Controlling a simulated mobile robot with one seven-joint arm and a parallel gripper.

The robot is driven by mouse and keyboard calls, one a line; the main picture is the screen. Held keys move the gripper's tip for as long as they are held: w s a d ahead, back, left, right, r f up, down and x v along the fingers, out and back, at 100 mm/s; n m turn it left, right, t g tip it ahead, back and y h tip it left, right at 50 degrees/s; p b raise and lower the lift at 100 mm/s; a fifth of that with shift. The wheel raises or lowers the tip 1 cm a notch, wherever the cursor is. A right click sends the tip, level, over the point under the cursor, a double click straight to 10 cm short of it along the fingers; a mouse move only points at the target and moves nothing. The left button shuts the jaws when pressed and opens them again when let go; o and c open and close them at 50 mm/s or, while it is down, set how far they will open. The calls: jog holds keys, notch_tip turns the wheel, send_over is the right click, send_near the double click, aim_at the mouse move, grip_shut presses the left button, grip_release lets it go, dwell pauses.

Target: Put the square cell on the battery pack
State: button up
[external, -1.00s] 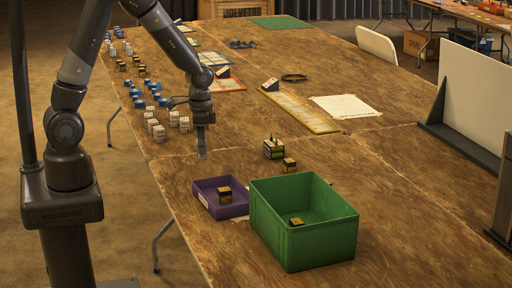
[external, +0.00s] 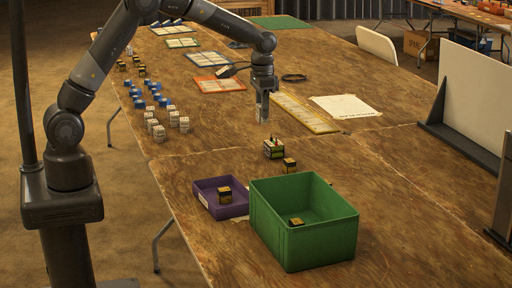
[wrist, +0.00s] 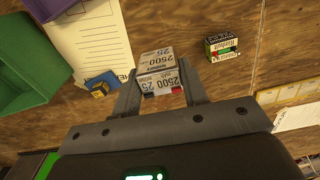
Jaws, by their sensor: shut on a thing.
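My gripper (external: 262,112) is shut on a pale grey square cell (wrist: 160,72) with "2500" and "25" printed on its faces. In the wrist view, the cell sits between my two fingertips (wrist: 158,88). The battery pack (external: 273,149) is a small dark box with green sides and upright terminals, standing on the table. It also shows in the wrist view (wrist: 222,44), up and right of the held cell and apart from it. In the external view, my gripper is above and slightly behind the pack.
A black-and-yellow cell (external: 290,165) stands just in front of the pack. A purple tray (external: 240,211) and a green bin (external: 303,247) stand nearer the camera, each with a black-and-yellow cell inside. Several white cells (external: 158,134) stand at the left. A yellow-edged board (external: 303,114) lies behind the pack.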

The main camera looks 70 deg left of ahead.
jog(key=w+a+r, duration=0.2)
jog(key=w, duration=0.3)
jog(key=shift+n, duration=0.3)
jog(key=shift+w+a+f, duration=0.65)
jog(key=shift+a+f, duration=1.15)
jog(key=shift+w+a+f, duration=0.65)
jog(key=shift+a+f, duration=1.2)
jog(key=shift+w+a+f, duration=0.65)
jog(key=shift+a+f, duration=1.15)
jog(key=shift+f, duration=0.55)
jog(key=o, duration=1.1)
jog(key=shift+c, duration=0.2)
